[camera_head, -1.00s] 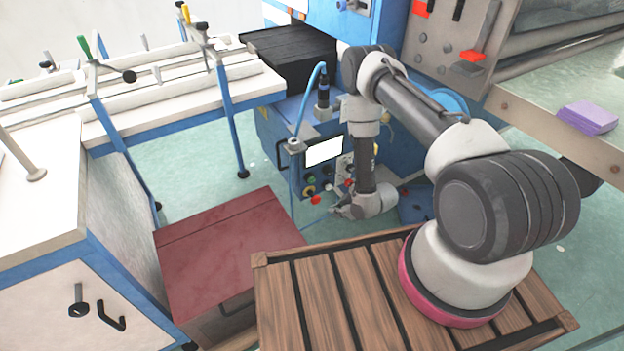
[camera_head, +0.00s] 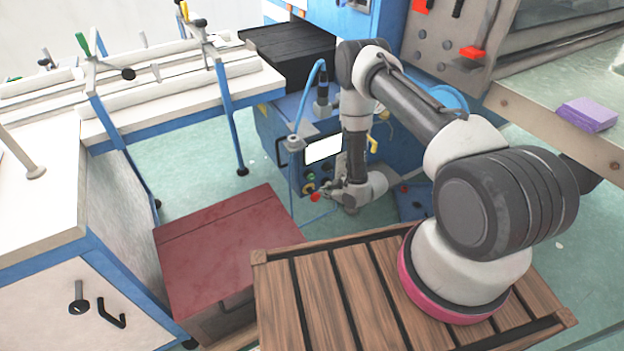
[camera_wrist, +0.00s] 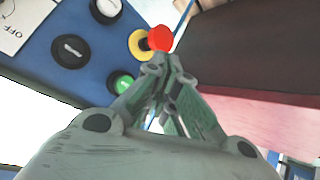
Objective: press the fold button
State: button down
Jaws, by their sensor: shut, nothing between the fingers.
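The blue control panel (camera_wrist: 52,52) carries several buttons. In the wrist view a green button (camera_wrist: 122,83), a red mushroom button on a yellow ring (camera_wrist: 160,39), a black knob (camera_wrist: 70,50) and a white button (camera_wrist: 107,8) show. No label I can read marks a fold button. My gripper (camera_wrist: 159,62) is shut and empty, its tips just below the red button in the picture and right of the green one. Contact cannot be told. In the head view my gripper (camera_head: 327,187) is beside the red button (camera_head: 315,197) and the green button (camera_head: 310,188).
A dark red box (camera_head: 225,245) stands left of the slatted wooden platform (camera_head: 330,300). A blue hose (camera_head: 305,95) runs down near the panel. Green floor (camera_head: 190,165) is clear at left.

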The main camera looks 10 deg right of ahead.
jog(key=shift+w+a, duration=0.25)
jog(key=shift+w, duration=0.5)
jog(key=shift+w+a, duration=0.2)
jog(key=shift+w, duration=0.5)
jog(key=shift+w+a, duration=0.25)
jog(key=shift+w, duration=0.5)
jog(key=shift+w+a, duration=0.15)
jog(key=shift+w, duration=0.25)
jog(key=shift+w+a, duration=0.15)
jog(key=shift+w, duration=0.4)
dwell(0.4)
jog(key=shift+s, duration=0.1)
jog(key=shift+s+d, duration=0.3)
jog(key=shift+s, duration=0.55)
jog(key=shift+s+d, duration=0.25)
jog(key=shift+s, duration=0.55)
jog(key=shift+s+d, duration=0.3)
jog(key=shift+s, duration=0.5)
jog(key=shift+s+d, duration=0.25)
jog(key=shift+s, duration=0.55)
